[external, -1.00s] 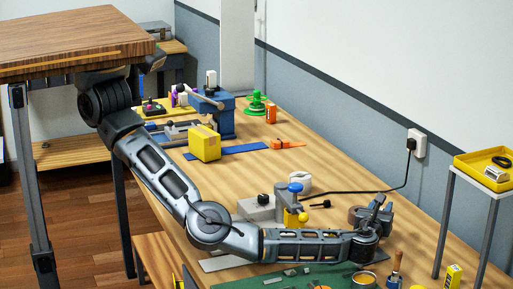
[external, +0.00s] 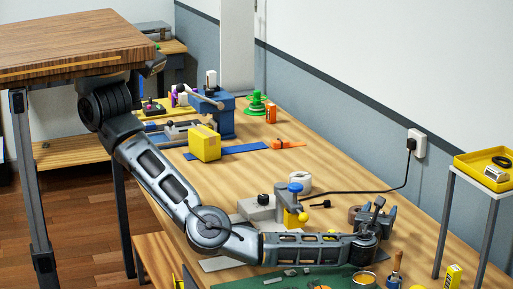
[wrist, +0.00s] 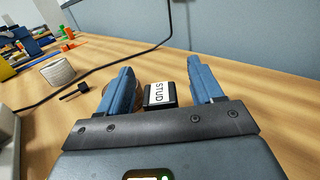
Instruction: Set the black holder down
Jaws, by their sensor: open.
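A black holder (wrist: 153,103) with a white label reading "STUD" shows in the wrist view, standing on the wooden bench between the two blue fingers. My gripper (wrist: 160,72) is open, with a visible gap between the holder and the right finger. The gap on the left is narrower, and I cannot tell whether that finger touches it. In the external view my gripper (external: 377,216) is low over the right part of the bench. I cannot make out the holder there.
A white round container (wrist: 58,71) and a small black knob-ended piece (wrist: 75,92) lie left of my gripper. A black cable (external: 355,191) runs to the wall socket (external: 418,143). A green mat (external: 300,280) with tools is nearer. The bench (wrist: 250,90) to the right is clear.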

